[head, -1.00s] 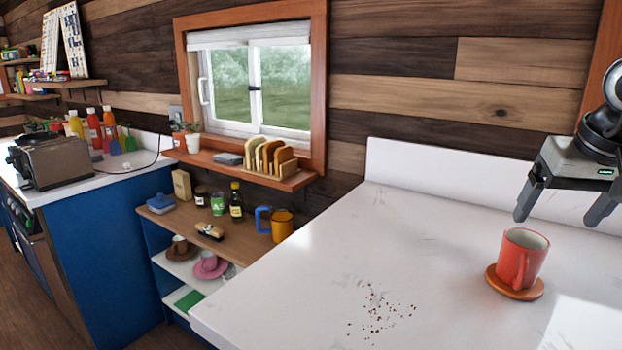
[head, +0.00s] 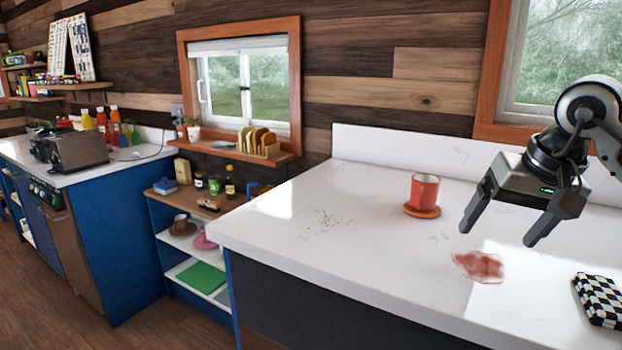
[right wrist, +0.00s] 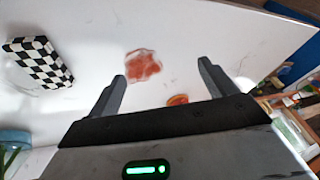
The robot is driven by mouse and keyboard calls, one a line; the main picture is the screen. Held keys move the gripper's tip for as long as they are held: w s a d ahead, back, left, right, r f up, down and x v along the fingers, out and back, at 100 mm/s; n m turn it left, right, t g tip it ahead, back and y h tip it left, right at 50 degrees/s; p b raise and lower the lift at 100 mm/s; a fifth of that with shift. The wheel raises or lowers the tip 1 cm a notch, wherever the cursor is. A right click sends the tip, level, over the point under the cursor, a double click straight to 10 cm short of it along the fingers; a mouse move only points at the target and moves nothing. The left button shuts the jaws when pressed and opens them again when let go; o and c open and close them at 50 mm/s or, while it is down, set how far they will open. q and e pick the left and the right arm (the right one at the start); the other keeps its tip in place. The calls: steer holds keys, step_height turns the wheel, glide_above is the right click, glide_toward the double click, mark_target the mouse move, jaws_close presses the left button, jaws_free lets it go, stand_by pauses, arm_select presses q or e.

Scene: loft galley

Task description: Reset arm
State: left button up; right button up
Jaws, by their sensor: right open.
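My right gripper (head: 502,226) is open and empty above the white counter, to the right of a red mug. Its two fingers also show apart in the right wrist view (right wrist: 162,85). The red mug (head: 424,190) stands upright on a round orange-brown coaster (head: 422,211) on the counter. A small orange-red piece (right wrist: 178,100) shows between the fingers in the right wrist view; I cannot tell whether it is the coaster or the mug. My left gripper is in neither view.
A reddish spill (head: 479,266) lies on the white counter (head: 370,285), with dark crumbs (head: 325,222) to its left. A black-and-white checkered item (head: 600,299) lies at the right. A low shelf (head: 200,205) with cups and jars stands left of the counter.

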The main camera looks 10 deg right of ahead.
steer(key=s+a+f+m+y, duration=0.1)
steer(key=a+f+m+y, duration=0.3)
steer(key=a+m+y, duration=0.75)
steer(key=s+a+f+m+y, duration=0.2)
steer(key=a+f+m+y, duration=0.35)
steer(key=a, duration=1.05)
steer(key=d+f+m+t+h, duration=0.3)
steer(key=f+m+t+h, duration=0.35)
steer(key=m, duration=1.15)
steer(key=d+f+m+t+h, duration=0.5)
steer(key=f+m, duration=0.3)
steer(key=m, duration=1)
steer(key=s+f+m+g+h, duration=0.1)
steer(key=s+f+m+g, duration=0.1)
steer(key=s+f+m, duration=0.4)
steer(key=s+f+m+g+h, duration=0.2)
steer(key=s+f+m, duration=0.4)
steer(key=f, duration=0.4)
steer(key=shift+s+f+m+g, duration=0.15)
steer(key=shift+f+m+g, duration=0.2)
steer(key=shift+g, duration=0.4)
